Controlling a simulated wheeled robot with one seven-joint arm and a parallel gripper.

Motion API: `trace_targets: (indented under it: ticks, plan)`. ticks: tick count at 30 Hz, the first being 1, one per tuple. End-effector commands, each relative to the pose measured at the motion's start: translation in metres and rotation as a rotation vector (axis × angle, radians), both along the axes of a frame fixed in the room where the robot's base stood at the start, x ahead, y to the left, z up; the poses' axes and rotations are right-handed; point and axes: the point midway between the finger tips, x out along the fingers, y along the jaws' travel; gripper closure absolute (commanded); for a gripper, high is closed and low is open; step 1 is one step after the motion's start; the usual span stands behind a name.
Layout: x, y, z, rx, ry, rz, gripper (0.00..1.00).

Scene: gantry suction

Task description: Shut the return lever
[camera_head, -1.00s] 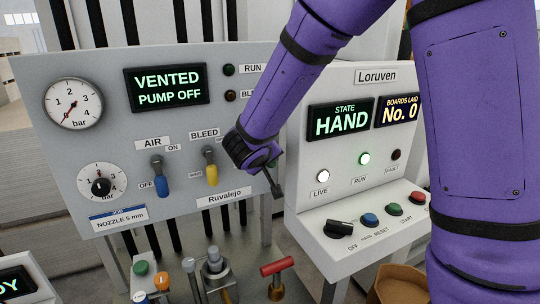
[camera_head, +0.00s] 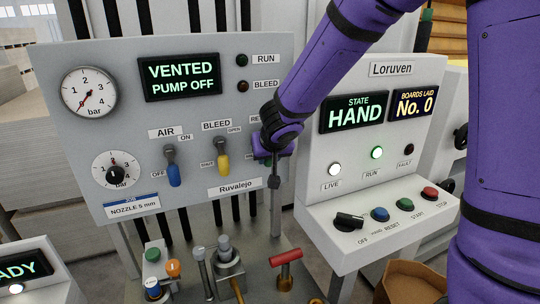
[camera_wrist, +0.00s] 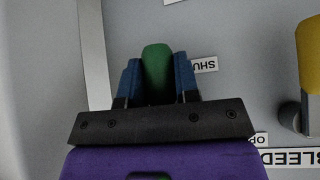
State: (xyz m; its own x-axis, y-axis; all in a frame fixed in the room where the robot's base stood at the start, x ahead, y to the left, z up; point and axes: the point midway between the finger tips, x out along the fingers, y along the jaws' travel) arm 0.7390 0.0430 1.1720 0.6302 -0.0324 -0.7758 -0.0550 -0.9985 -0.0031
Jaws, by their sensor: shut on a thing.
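The return lever has a green handle (camera_wrist: 157,68). In the wrist view the handle stands between the two blue fingers of my gripper (camera_wrist: 157,86), which is shut on it. A partly covered label reading "SHU" is beside the handle. In the head view my gripper (camera_head: 270,158) is at the right edge of the grey Ruvalejo panel (camera_head: 120,215). There my wrist hides most of the lever and its label, so the lever's exact angle cannot be told.
The yellow bleed lever (camera_head: 223,163) is left of my gripper, with the blue air lever (camera_head: 173,174) beyond. The vented display (camera_head: 180,78) is above them. The Loruven cabinet (camera_head: 315,185) stands close on the right. A red-handled valve (camera_head: 286,257) is below.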

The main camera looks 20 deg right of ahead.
Motion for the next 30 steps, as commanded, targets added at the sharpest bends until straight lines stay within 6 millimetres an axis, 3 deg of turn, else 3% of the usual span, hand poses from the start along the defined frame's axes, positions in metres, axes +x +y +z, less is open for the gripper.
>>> trace_targets:
  ticks: [14, 15, 16, 30]
  plan:
    - [-0.0004, 0.0011, -0.0004, 0.014, 0.002, 0.0, 1.0]
    - [-0.0004, 0.0012, -0.0004, 0.014, 0.002, 0.0, 0.64]
    - [-0.0004, 0.0011, -0.0004, 0.014, 0.002, 0.0, 0.6]
    - [-0.0055, 0.0006, 0.0075, 0.012, -0.001, -0.001, 0.6]
